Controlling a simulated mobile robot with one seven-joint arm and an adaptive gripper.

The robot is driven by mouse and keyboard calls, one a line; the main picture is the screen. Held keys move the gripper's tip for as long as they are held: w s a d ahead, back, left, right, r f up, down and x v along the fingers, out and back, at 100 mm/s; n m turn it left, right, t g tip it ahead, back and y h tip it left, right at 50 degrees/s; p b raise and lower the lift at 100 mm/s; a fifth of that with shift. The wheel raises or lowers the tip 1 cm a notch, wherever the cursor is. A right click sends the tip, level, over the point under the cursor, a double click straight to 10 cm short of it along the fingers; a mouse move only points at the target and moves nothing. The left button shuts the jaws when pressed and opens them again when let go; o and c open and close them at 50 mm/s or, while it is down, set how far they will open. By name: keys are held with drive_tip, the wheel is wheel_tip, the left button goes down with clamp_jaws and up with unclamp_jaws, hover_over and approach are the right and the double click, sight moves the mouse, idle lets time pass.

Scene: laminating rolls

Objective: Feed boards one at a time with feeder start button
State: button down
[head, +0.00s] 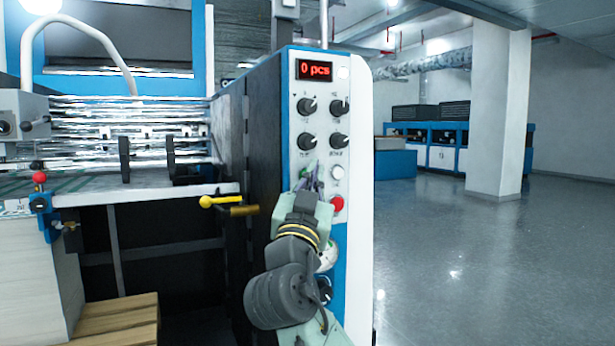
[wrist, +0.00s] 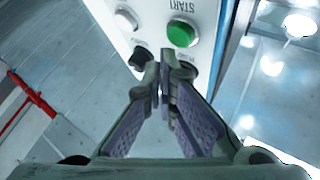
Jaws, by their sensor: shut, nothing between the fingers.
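The control panel (head: 321,120) stands upright at the middle of the head view, with a red display (head: 314,70) reading "0 pcs". The green start button (wrist: 181,33), labelled START, sits on the panel in the wrist view; in the head view my gripper partly covers it. My gripper (head: 314,178) is in front of the panel's button area. A pale stack (head: 48,265), perhaps boards, stands at the lower left.
Black knobs (head: 307,106), a white button (head: 338,172) and a red button (head: 337,204) share the panel. A yellow-tipped lever (head: 207,202) sticks out left of my gripper. The feed table (head: 130,185) lies at left. Open floor (head: 450,260) spreads to the right.

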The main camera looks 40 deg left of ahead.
idle(0.3)
drive_tip(key=shift+w+a, duration=0.15)
drive_tip(key=shift+a, duration=0.25)
drive_tip(key=shift+w+a, duration=0.15)
drive_tip(key=shift+a, duration=0.25)
idle(0.6)
drive_tip(key=shift+d, duration=0.15)
drive_tip(key=shift+s+d, duration=0.3)
drive_tip(key=shift+d, duration=0.35)
